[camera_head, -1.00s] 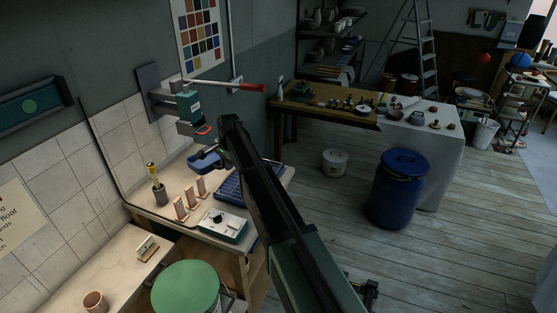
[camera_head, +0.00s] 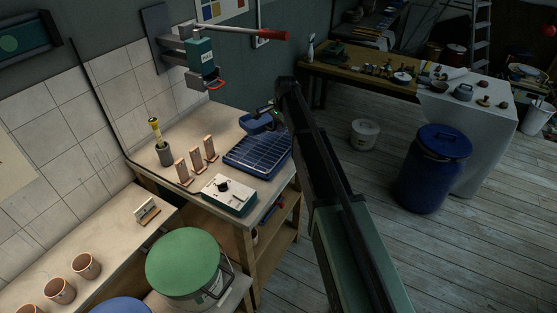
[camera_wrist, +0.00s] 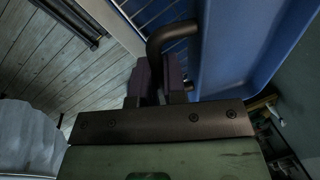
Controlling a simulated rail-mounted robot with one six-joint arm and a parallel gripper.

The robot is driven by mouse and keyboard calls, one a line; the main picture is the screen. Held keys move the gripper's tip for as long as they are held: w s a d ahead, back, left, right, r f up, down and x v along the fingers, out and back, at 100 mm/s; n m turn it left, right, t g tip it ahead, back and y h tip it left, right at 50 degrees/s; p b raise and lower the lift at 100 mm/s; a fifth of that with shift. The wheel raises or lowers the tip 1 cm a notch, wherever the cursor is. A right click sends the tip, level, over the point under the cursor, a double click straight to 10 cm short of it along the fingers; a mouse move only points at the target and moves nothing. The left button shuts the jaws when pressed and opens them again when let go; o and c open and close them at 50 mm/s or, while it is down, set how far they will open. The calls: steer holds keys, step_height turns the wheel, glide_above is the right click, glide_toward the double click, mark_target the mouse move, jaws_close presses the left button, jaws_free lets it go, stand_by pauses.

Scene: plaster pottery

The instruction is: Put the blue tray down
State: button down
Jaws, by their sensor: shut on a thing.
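The blue tray (camera_head: 259,123) shows at the back right of the workbench, behind a blue wire rack, partly hidden by my arm. It also fills the upper right of the wrist view (camera_wrist: 235,60). A dark bent tube handle (camera_wrist: 172,35) stands at its near side. My gripper (camera_wrist: 158,75) is shut on this handle in the wrist view; the fingers partly hide the hold. In the head view my arm hides the fingertips. I cannot tell whether the tray touches the bench top.
The blue wire rack (camera_head: 258,156), a white control box (camera_head: 229,193) and several small upright blocks (camera_head: 197,158) take up the bench front. A wall-mounted press with a red-tipped lever (camera_head: 202,60) overhangs the back. Clear bench top (camera_head: 205,120) lies left of the tray.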

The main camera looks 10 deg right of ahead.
mark_target(279, 152)
step_height(279, 152, down, 10)
steer(key=b, duration=0.8)
steer(key=shift+f, duration=0.25)
steer(key=shift+r+p, duration=0.25)
steer(key=shift+p, duration=0.05)
steer(key=shift+f, duration=0.15)
steer(key=c, duration=1.2)
jaws_free()
step_height(279, 152, up, 12)
steer(key=s+d+r+p, duration=0.1)
steer(key=s+p, duration=0.1)
steer(key=p, duration=1)
steer(key=s+a+n, duration=0.1)
steer(key=s+n, duration=0.3)
steer(key=s, duration=0.7)
steer(key=s+a+n+g, duration=0.1)
steer(key=s+n, duration=0.3)
steer(key=s, duration=0.8)
steer(key=s+a+f+n+g+h, duration=0.1)
steer(key=s+n, duration=0.3)
steer(key=s, duration=0.8)
steer(key=shift+a+f+n, duration=0.1)
steer(key=shift+a+n, duration=0.3)
steer(key=shift+a, duration=0.2)
